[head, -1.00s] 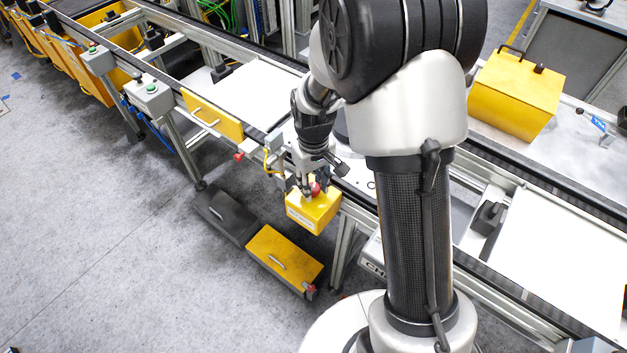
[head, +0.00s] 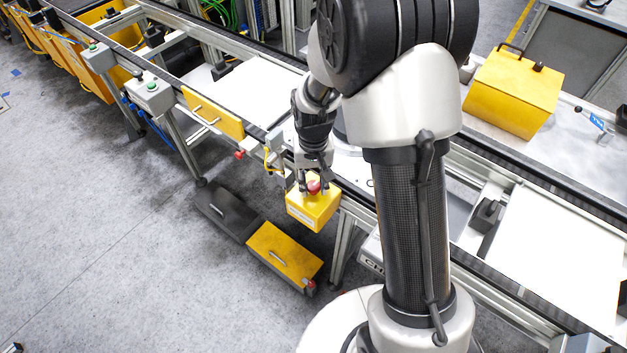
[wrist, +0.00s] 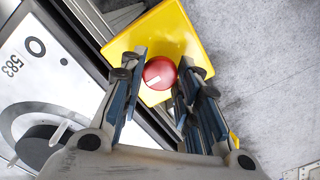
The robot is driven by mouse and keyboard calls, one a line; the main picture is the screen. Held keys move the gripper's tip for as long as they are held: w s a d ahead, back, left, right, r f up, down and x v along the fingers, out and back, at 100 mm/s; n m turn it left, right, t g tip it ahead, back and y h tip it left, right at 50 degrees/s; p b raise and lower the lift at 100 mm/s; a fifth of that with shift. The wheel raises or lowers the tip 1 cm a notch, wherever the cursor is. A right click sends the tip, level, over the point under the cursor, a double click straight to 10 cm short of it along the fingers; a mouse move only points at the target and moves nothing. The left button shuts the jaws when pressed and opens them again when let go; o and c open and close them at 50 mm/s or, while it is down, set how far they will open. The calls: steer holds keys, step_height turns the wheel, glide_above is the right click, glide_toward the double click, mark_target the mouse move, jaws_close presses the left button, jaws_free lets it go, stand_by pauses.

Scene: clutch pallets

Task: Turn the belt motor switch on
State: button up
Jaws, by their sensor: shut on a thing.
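The belt motor switch is a red round knob with a white mark, on a yellow box (head: 312,211) fixed at the near side of the conveyor. The red knob (head: 313,187) shows in the head view under my gripper (head: 311,188). In the wrist view the knob (wrist: 160,73) sits between the fingers of my gripper (wrist: 161,80), with the yellow box (wrist: 140,38) behind it. My gripper points down at the box and is shut on the knob. The fingers hide part of the box face.
The conveyor frame (head: 455,270) runs beside the box. A yellow case (head: 512,92) stands on the far table. A green-button box (head: 153,95) is at left. Grey floor is open at front left.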

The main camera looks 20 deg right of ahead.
mark_target(314, 185)
steer(key=o, duration=1.1)
step_height(314, 185, up, 12)
stand_by(0.5)
steer(key=s+r+n+t, duration=0.1)
steer(key=s+r+t, duration=0.1)
steer(key=s+r, duration=0.8)
steer(key=s+t, duration=0.1)
steer(key=s, duration=0.3)
steer(key=s+r, duration=0.1)
steer(key=s, duration=0.3)
steer(key=s+r+n+t, duration=0.1)
steer(key=s, duration=0.2)
steer(key=shift+s+t, duration=0.3)
steer(key=shift+s, duration=0.1)
